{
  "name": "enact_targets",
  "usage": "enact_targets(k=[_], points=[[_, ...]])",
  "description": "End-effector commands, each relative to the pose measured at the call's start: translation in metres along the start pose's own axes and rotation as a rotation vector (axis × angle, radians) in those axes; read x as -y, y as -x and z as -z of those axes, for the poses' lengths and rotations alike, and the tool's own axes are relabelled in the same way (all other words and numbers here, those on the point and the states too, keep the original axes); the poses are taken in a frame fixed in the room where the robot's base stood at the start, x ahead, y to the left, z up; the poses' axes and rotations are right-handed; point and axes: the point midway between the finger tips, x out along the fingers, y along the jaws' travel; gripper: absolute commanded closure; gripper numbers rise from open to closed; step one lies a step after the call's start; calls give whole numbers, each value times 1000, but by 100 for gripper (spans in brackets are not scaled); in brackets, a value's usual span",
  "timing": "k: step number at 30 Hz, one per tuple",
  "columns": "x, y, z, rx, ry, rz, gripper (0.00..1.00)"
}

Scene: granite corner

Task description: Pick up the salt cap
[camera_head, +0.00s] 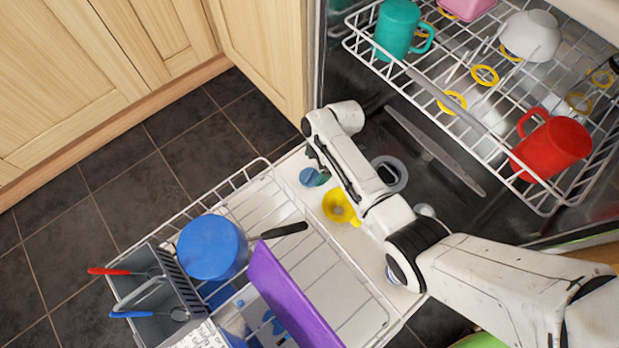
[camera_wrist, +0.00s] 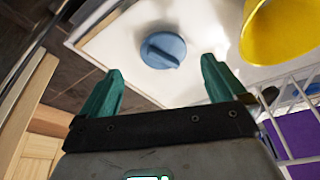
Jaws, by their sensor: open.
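The salt cap is a round blue cap with a raised grip bar. In the wrist view the salt cap (camera_wrist: 162,50) lies on the white inner face of the open dishwasher door (camera_wrist: 110,45), ahead of my gripper and between its fingertips in the picture. In the head view the salt cap (camera_head: 309,177) shows beside my arm. My gripper (camera_wrist: 158,80) has two green fingers spread apart, with nothing between them. In the head view my gripper (camera_head: 318,162) is mostly hidden by my arm.
A yellow funnel (camera_head: 340,207) stands right of the cap; it also shows in the wrist view (camera_wrist: 285,30). The lower rack holds a blue pot (camera_head: 212,248), a purple board (camera_head: 290,300) and a grey cutlery basket (camera_head: 160,290). The upper rack (camera_head: 480,110) holds mugs, including a red one (camera_head: 553,148).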

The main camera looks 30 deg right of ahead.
Motion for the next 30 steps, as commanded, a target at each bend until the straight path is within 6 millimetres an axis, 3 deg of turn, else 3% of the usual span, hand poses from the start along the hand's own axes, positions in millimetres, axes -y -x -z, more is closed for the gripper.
enact_targets(k=[12,21,30], points=[[5,-48,-1,0,1,0,2],[5,-50,0,0,0,0,2],[5,-50,0,0,0,0,31]])
